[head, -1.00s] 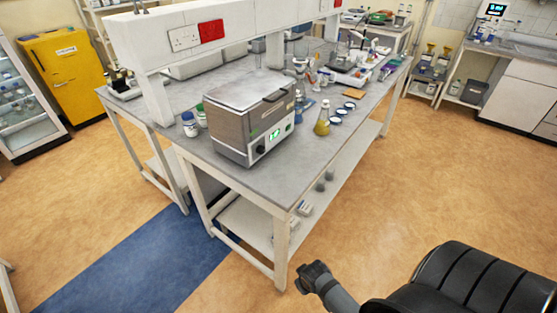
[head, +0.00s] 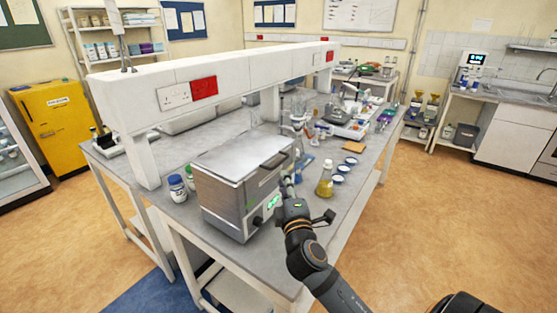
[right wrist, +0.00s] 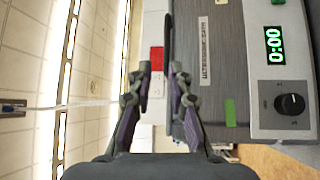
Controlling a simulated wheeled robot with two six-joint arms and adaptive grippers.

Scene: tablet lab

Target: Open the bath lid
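The bath is a grey box (head: 222,204) on the bench, with a control panel and green display on its right side. Its flat metal lid (head: 232,152) lies closed on top. A dark handle (head: 275,160) sits at the lid's right edge. My right gripper (head: 287,182) is at the bath's right side, close to the handle. In the right wrist view its two fingers (right wrist: 160,68) are apart, with a dark strip, seemingly the handle, near the right fingertip; I cannot tell whether they touch. The bath front (right wrist: 205,90) shows a label and knob. My left gripper is not in view.
A flask of yellow liquid (head: 325,180) stands just right of my right gripper, with several blue-rimmed dishes beyond. Bottles (head: 177,188) stand left of the bath. A white overhead shelf (head: 180,95) with sockets runs behind it.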

